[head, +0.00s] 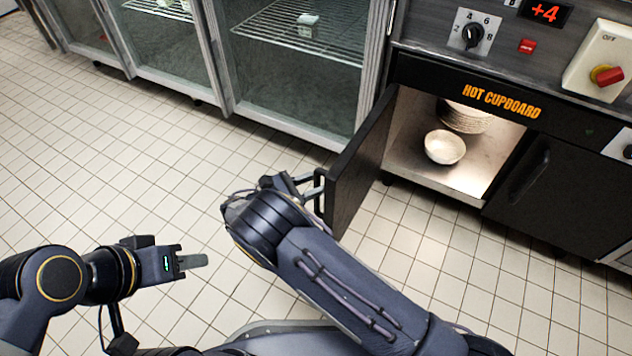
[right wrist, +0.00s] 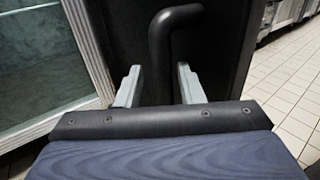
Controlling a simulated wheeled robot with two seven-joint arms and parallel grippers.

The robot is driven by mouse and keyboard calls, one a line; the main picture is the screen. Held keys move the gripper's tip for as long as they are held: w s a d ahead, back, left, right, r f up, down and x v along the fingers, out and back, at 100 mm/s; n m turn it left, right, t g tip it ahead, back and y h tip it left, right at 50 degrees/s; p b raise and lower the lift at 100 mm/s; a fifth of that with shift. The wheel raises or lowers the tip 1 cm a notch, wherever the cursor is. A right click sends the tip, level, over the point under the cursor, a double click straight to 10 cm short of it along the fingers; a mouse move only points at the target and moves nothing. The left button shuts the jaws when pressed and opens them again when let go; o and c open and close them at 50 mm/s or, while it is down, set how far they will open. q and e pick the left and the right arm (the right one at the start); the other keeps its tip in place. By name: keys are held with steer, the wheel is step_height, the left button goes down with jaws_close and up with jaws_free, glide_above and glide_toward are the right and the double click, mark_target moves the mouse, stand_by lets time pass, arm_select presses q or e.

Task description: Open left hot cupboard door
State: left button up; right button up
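The left hot cupboard door (head: 358,165) is black and stands swung wide open, out from the cupboard front on its left side. Its dark bar handle (head: 318,190) is on the outer face near the free edge. My right gripper (right wrist: 160,86) is at that handle. In the right wrist view the handle (right wrist: 164,45) passes between its two grey fingers, with gaps showing on both sides. My left gripper (head: 193,261) is low at the left, over the floor and away from the door. It is seen edge-on, so its finger gap is hidden.
Inside the lit cupboard stand a white bowl (head: 445,147) and a stack of plates (head: 466,117). The right cupboard door (head: 545,185) is shut. Glass-fronted cabinets (head: 295,75) stand left of the open door. The tiled floor (head: 110,185) is clear.

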steer(key=p+v, duration=0.1)
steer(key=v, duration=0.6)
steer(key=shift+s+a+p, duration=0.25)
steer(key=shift+a+p, duration=0.1)
steer(key=shift+p, duration=0.05)
